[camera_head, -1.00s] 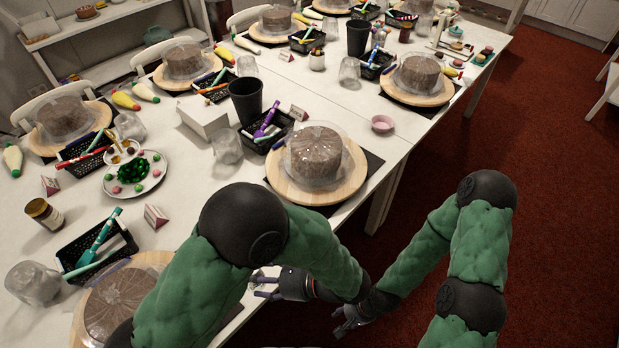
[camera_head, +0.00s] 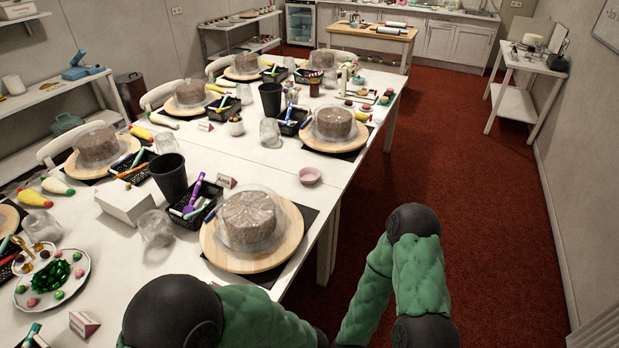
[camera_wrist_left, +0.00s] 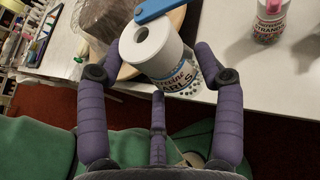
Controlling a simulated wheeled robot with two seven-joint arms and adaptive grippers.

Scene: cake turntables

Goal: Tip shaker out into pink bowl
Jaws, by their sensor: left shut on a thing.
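The pink bowl (camera_head: 310,175) sits on the white table, right of centre near the edge, in the head view. Its inside looks empty, though it is small there. In the left wrist view, the shaker (camera_wrist_left: 176,68) is a white cylinder with a partly readable label. Its white top shows a dark round hole, and a blue strip lies across its upper edge. My left gripper (camera_wrist_left: 157,66) has its purple fingers closed around the shaker. Neither gripper shows in the head view; only parts of my green arms do.
A covered cake on a turntable (camera_head: 219,256) stands near the bowl. A black basket (camera_head: 187,213), a black cup (camera_head: 170,178) and a clear cup (camera_head: 156,229) are to its left. Another labelled jar (camera_wrist_left: 269,22) stands on the table in the wrist view. Red floor lies right of the table.

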